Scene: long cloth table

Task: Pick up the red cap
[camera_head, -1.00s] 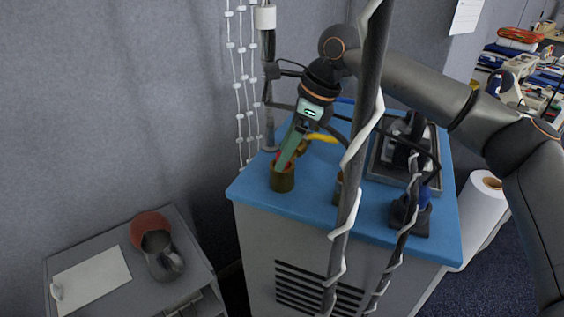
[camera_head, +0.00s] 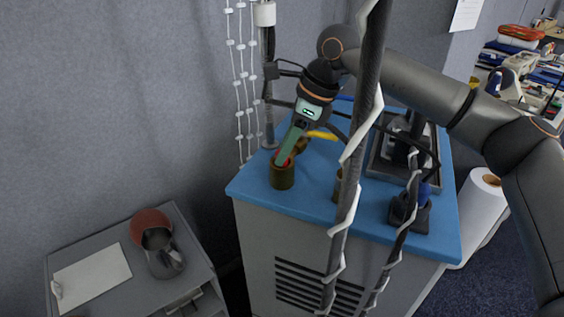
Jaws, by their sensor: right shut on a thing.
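A small red thing (camera_head: 281,157), which I take to be the red cap, shows at the mouth of a dark brown cylindrical pot (camera_head: 282,178). The pot stands upright at the left front corner of the blue tabletop (camera_head: 320,212). My right gripper (camera_head: 285,160) points down into the pot's mouth and is shut on the red cap. Its green fingers hide most of the cap, and I cannot tell whether the cap is clear of the pot. My left gripper is out of view.
A dark pole with white cord (camera_head: 352,170) crosses in front of the blue top. A dark tray (camera_head: 381,168) and a dark device (camera_head: 412,212) are to the right. At the lower left, a grey cabinet holds a reddish round thing (camera_head: 146,219) and a white sheet (camera_head: 92,278).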

